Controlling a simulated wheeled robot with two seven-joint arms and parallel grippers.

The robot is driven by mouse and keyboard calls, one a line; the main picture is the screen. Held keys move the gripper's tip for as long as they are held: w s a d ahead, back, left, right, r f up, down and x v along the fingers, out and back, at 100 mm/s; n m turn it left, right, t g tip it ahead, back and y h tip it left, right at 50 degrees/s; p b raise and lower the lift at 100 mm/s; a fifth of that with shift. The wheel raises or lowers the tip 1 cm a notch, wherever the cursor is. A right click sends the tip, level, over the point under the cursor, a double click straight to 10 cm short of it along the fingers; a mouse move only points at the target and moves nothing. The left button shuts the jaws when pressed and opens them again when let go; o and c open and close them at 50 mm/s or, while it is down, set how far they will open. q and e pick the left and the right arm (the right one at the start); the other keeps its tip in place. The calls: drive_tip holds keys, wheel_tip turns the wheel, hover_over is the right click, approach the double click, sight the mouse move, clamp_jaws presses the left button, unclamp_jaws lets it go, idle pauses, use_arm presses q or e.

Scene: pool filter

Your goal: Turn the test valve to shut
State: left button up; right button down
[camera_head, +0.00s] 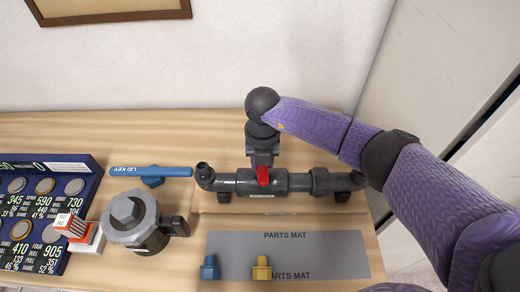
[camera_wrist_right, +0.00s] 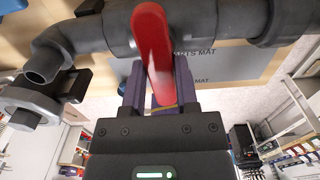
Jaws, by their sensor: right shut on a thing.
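The test valve (camera_head: 275,182) is a dark grey pipe assembly lying left to right on the bench, with a red handle (camera_head: 263,177) at its middle. In the right wrist view the red handle (camera_wrist_right: 152,45) runs crosswise to the grey pipe (camera_wrist_right: 230,22). My right gripper (camera_head: 263,156) reaches in from behind the valve. In the wrist view its purple fingers (camera_wrist_right: 160,90) are on both sides of the handle's near end, shut on it. The fingertips are partly hidden in the head view. My left gripper is not in view.
A grey parts mat (camera_head: 345,258) in front of the valve bears a blue fitting (camera_head: 209,268) and a yellow fitting (camera_head: 262,268). Left are a blue lid key (camera_head: 150,172), a grey pump-like housing (camera_head: 130,220) and a dark blue board (camera_head: 50,262). A wall (camera_head: 230,60) stands behind.

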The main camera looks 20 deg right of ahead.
drive_tip(key=c, duration=0.6)
unclamp_jaws()
drive_tip(key=shift+b, duration=0.35)
drive_tip(key=shift+o, duration=0.4)
drive_tip(key=shift+r, duration=0.1)
wheel_tip(320, 180, up, 6)
drive_tip(key=p, duration=0.5)
drive_tip(key=shift+r, duration=0.1)
drive_tip(key=shift+f, duration=0.2)
